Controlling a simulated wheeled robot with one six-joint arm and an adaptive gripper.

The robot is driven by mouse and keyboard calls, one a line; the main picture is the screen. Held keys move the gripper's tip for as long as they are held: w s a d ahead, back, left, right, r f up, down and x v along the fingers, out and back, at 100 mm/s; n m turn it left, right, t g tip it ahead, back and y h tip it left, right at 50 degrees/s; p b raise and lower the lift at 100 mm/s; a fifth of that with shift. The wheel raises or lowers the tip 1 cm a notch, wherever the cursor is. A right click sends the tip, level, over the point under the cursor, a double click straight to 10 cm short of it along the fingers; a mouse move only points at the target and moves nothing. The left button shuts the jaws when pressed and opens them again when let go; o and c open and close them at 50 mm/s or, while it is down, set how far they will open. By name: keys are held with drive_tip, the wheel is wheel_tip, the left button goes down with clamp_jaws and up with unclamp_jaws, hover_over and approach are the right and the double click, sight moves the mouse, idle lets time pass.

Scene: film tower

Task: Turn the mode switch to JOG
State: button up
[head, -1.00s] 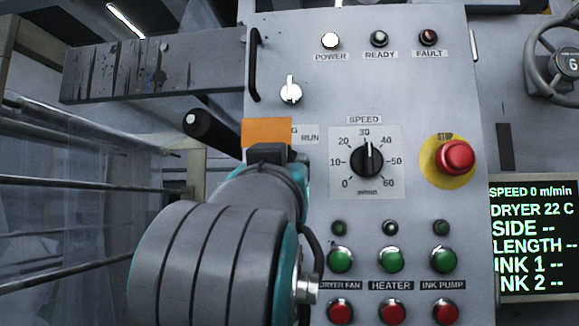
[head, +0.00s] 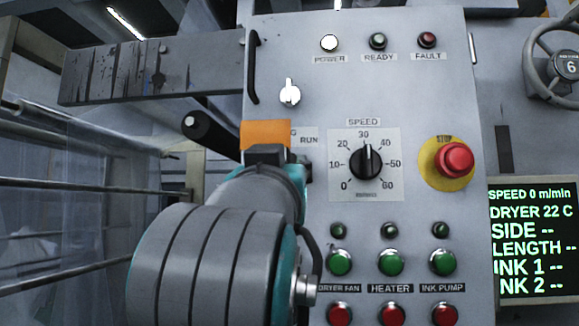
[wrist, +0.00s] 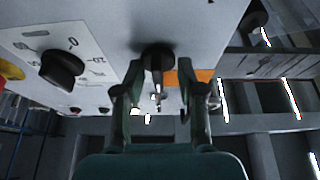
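The mode switch (wrist: 157,56) is a black knob on the grey panel, seen in the wrist view with its grip bar pointing toward my gripper. In the head view my arm hides it, and only the RUN label and the end of another label show beside my gripper. My gripper (wrist: 160,80) is open, with one finger on each side of the knob. The fingertips are close to the panel, and small gaps appear beside the knob; contact cannot be told. The knob's pointer setting cannot be read.
The SPEED dial (head: 366,163) and red STOP button (head: 454,158) are to the right. A white-levered switch (head: 289,92) is above. An orange plate (head: 265,134) is beside the labels. Green buttons (head: 390,262) are below, and a black handle (head: 207,133) sticks out left.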

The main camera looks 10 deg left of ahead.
drive_tip(key=v, duration=1.1)
drive_tip(key=shift+s+a, duration=0.15)
drive_tip(key=shift+s, duration=0.1)
drive_tip(key=shift+f, duration=0.15)
